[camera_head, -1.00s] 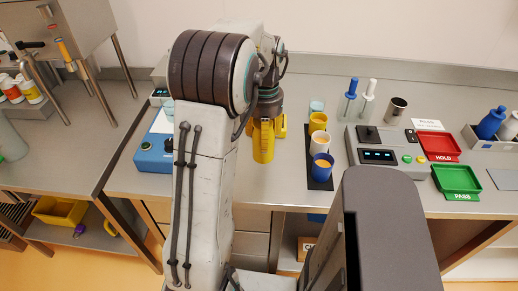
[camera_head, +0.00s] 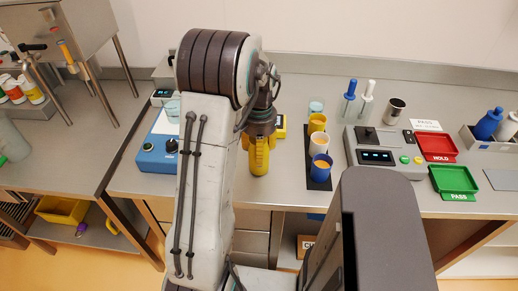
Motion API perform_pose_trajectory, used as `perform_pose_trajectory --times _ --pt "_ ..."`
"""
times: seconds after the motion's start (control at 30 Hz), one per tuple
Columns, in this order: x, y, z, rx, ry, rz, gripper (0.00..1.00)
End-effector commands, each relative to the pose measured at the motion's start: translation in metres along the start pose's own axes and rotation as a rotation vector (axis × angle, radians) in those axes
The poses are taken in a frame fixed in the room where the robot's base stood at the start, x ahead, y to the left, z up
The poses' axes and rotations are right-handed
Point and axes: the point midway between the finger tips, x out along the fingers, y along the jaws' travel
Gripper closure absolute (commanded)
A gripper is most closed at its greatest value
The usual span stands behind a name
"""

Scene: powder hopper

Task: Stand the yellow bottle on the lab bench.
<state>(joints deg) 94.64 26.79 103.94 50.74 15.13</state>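The yellow bottle (camera_head: 259,163) is upright below my gripper (camera_head: 259,143), over the front part of the lab bench (camera_head: 285,182). My gripper points down, and its yellow fingers are at both sides of the bottle's upper part, shut on it. The similar yellow of fingers and bottle makes their border hard to see. I cannot tell whether the bottle's base touches the bench top or is just above it. My own arm hides part of the bench to the left of the bottle.
A dark strip with yellow, white and blue cups (camera_head: 320,167) lies to the right. A blue device (camera_head: 157,150) stands to the left. A small yellow device (camera_head: 281,127) is behind the gripper. The bench between bottle and cups is clear.

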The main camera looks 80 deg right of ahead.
Motion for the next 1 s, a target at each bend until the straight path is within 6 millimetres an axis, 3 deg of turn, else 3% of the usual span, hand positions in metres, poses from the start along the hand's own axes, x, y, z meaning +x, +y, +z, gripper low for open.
perform_pose_trajectory --times 0.27,0.3,0.5,0.8,1.0 --pt "0.003 0.0 0.0 0.0 0.001 0.0 0.81" --pt "0.002 0.0 0.0 0.0 0.001 0.0 0.4" --pt "0.002 0.0 0.0 0.0 0.0 0.0 0.22" --pt "0.001 0.0 0.0 0.0 0.0 0.0 0.21" --pt "-0.015 0.0 -0.001 0.0 0.005 -0.001 0.21"
